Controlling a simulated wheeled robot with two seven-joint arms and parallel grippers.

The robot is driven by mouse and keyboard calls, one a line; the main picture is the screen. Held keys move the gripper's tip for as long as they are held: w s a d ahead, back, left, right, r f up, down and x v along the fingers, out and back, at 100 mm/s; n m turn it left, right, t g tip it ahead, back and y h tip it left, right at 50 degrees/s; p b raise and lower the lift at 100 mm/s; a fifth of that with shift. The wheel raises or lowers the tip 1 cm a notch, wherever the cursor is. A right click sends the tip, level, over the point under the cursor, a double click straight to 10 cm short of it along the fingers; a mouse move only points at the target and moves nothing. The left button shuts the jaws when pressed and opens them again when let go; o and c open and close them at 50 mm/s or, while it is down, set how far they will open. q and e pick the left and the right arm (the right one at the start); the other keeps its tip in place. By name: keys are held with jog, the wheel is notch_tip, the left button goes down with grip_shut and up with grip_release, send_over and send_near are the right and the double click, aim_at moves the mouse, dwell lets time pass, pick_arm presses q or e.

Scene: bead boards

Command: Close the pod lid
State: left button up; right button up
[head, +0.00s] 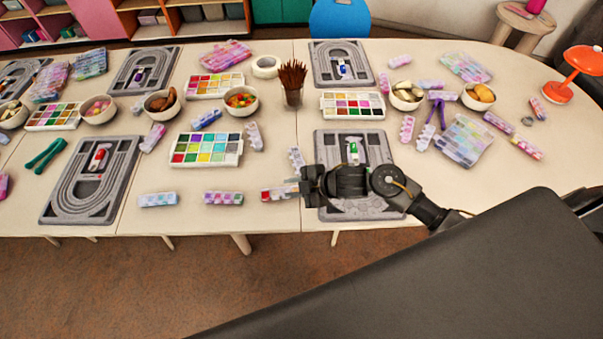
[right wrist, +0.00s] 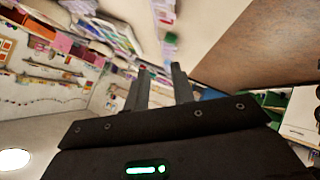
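Several small bead pods lie on the pale table. The nearest pod (head: 279,193), with red and pale cells, lies just left of my right gripper (head: 304,187) at the table's front edge. The state of its lid is too small to tell. In the right wrist view, my right gripper (right wrist: 158,78) has its two dark fingers apart with nothing between them. A blurred pink and purple pod (right wrist: 165,12) shows beyond the fingertips. A pale blue pod (head: 296,158) lies just behind the gripper. My left gripper is not in view.
A grey bead board (head: 324,145) lies partly under my right arm. A bead palette (head: 240,149) and further pods (head: 223,198) (head: 158,200) lie to the left. A cup of brown sticks (head: 293,97) stands behind. Bare table lies around the front pods.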

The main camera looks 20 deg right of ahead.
jog(key=p+x, duration=0.1)
jog(key=x, duration=0.9)
jog(key=shift+w+d+f, duration=0.1)
jog(key=shift+d+f, duration=0.05)
jog(key=shift+f, duration=0.1)
grip_shut()
